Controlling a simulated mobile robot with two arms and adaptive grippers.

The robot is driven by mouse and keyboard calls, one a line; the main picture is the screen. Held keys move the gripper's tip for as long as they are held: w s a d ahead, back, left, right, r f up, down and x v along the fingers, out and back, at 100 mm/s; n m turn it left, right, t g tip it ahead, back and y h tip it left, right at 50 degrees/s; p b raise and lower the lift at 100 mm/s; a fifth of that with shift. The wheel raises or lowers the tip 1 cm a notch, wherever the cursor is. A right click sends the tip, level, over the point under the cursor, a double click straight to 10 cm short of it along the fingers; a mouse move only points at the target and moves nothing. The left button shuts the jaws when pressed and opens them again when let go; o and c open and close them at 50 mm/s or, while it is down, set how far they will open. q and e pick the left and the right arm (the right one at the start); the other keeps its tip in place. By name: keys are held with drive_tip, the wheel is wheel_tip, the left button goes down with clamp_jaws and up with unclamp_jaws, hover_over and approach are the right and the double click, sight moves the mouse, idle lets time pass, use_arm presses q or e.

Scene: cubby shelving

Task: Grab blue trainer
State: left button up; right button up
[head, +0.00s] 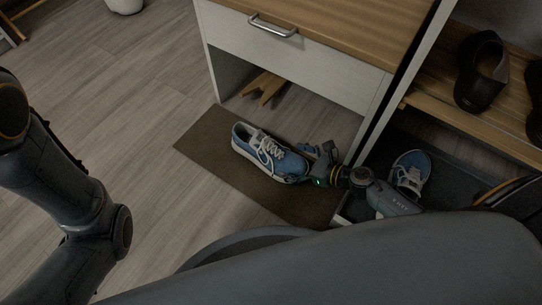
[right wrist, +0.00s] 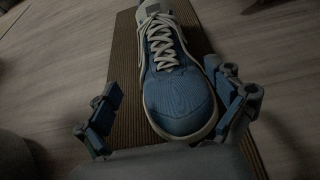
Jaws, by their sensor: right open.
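A blue trainer (head: 268,153) with white laces and a pale sole lies upright on a brown mat (head: 205,140) in front of the cabinet. My right gripper (head: 312,165) is at its toe end. In the right wrist view the trainer (right wrist: 178,90) points its toe toward the camera. The fingers of my right gripper (right wrist: 172,112) stand open on either side of the toe; I cannot tell if they touch it. A second blue trainer (head: 410,173) sits in the low shelf compartment at right, partly hidden by my right arm. My left arm shows at left, but its gripper is out of view.
A white cabinet (head: 290,55) with a wooden top and a drawer stands behind the mat, with wooden pieces (head: 265,88) in its open lower space. Dark shoes (head: 482,72) sit on a slatted shelf (head: 440,112) at right.

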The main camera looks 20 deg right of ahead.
sight(281, 154)
drive_tip(key=b+x, duration=0.2)
drive_tip(key=x, duration=0.3)
drive_tip(key=shift+w+f, duration=0.1)
drive_tip(key=shift+w, duration=0.35)
drive_tip(key=shift+w+a, duration=0.15)
drive_tip(key=shift+w, duration=0.05)
drive_tip(key=c, duration=1.5)
